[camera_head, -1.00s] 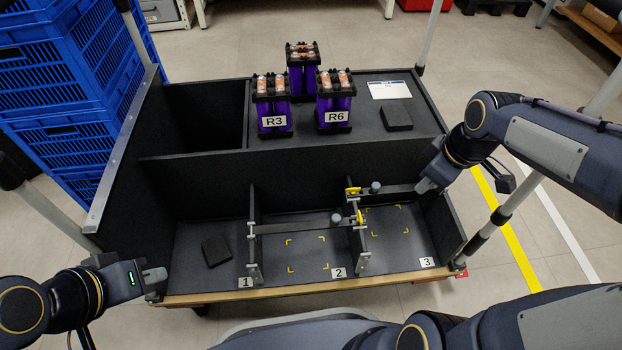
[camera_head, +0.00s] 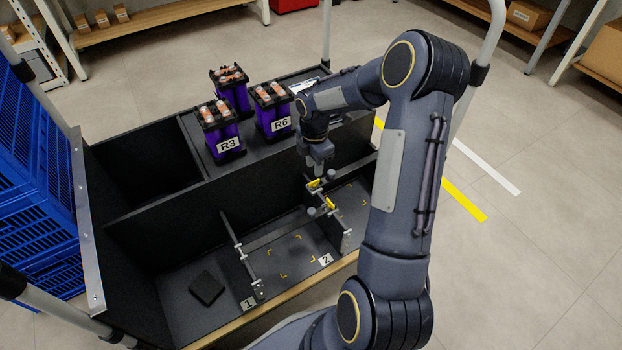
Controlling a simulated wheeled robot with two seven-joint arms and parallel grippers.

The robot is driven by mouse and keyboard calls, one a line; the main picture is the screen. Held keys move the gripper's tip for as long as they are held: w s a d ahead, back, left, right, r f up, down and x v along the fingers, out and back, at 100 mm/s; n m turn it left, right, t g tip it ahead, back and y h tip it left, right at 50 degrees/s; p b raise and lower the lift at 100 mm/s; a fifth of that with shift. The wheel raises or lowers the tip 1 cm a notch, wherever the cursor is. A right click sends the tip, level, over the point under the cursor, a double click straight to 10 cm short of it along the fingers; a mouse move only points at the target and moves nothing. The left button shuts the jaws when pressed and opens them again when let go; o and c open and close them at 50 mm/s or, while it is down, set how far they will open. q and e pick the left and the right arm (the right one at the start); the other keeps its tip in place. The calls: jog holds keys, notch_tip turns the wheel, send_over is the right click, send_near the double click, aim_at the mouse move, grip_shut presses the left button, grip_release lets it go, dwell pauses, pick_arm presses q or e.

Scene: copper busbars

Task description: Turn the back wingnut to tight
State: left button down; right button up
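The back wingnut (camera_head: 315,183) is a small yellow piece on the rear end of the clamp by compartment 2. A second yellow wingnut (camera_head: 330,203) sits in front of it, with grey round knobs beside both. My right gripper (camera_head: 320,172) points down right above the back wingnut, very close to it. Whether it touches the wingnut, and whether its fingers are open or shut, is too small to tell. My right arm hides most of compartment 3. My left gripper is out of view.
Purple battery-like modules marked R3 (camera_head: 222,132) and R6 (camera_head: 273,111), and one more behind, stand on the back shelf. A black block (camera_head: 207,287) lies in compartment 1. A dark divider wall (camera_head: 190,201) runs behind the compartments. Blue crates (camera_head: 35,190) stand at left.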

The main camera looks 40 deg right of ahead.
aim_at(314, 183)
notch_tip(314, 183, down, 6)
jog(key=shift+f+b, duration=0.1)
jog(key=shift+b, duration=1.05)
grip_shut()
